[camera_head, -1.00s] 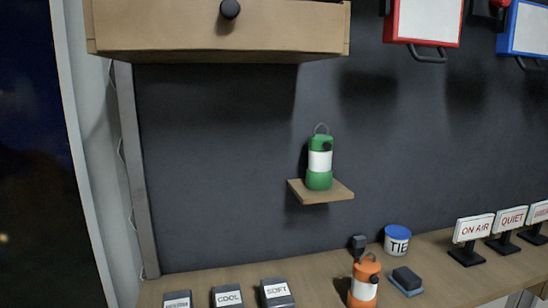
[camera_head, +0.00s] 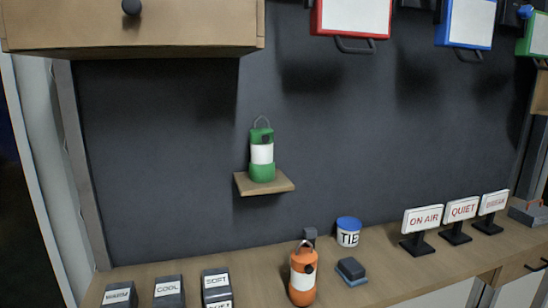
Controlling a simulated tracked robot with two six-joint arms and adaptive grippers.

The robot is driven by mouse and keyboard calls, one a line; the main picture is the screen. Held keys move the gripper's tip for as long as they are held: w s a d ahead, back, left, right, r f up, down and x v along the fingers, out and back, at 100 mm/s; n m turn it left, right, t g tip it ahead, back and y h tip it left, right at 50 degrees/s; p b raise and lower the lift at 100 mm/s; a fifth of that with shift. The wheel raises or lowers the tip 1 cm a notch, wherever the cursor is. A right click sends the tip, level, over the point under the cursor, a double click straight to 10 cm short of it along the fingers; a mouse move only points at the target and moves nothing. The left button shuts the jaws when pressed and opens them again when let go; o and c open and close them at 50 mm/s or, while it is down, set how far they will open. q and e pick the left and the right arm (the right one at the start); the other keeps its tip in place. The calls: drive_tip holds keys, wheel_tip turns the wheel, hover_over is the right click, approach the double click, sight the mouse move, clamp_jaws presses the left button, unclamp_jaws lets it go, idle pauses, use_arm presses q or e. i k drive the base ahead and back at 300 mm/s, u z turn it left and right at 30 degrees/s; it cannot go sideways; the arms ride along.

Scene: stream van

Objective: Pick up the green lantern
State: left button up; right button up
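The green lantern (camera_head: 262,155) stands upright on a small wooden wall shelf (camera_head: 266,187) against the dark back wall. It has a green top and base, a white middle band and a thin wire handle raised above it. Nothing touches it apart from the shelf. Neither of my grippers is in the head view.
Below, the wooden counter (camera_head: 385,285) holds an orange lantern (camera_head: 303,276), a TIE tub (camera_head: 348,233), a dark blue sponge-like block (camera_head: 351,270), labelled boxes (camera_head: 168,291) and signs (camera_head: 422,220). A wooden drawer (camera_head: 130,30) overhangs at upper left. Framed panels (camera_head: 350,16) hang upper right.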

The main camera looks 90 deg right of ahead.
sight(261, 166)
drive_tip(key=k, duration=1.2)
drive_tip(key=z, duration=0.6)
drive_tip(key=i, duration=0.35)
drive_tip(key=z, duration=0.75)
drive_tip(key=i, duration=0.5)
drive_tip(key=u, duration=0.2)
drive_tip(key=k, duration=0.55)
drive_tip(key=z, duration=0.15)
drive_tip(key=i, duration=0.3)
drive_tip(key=z, duration=0.05)
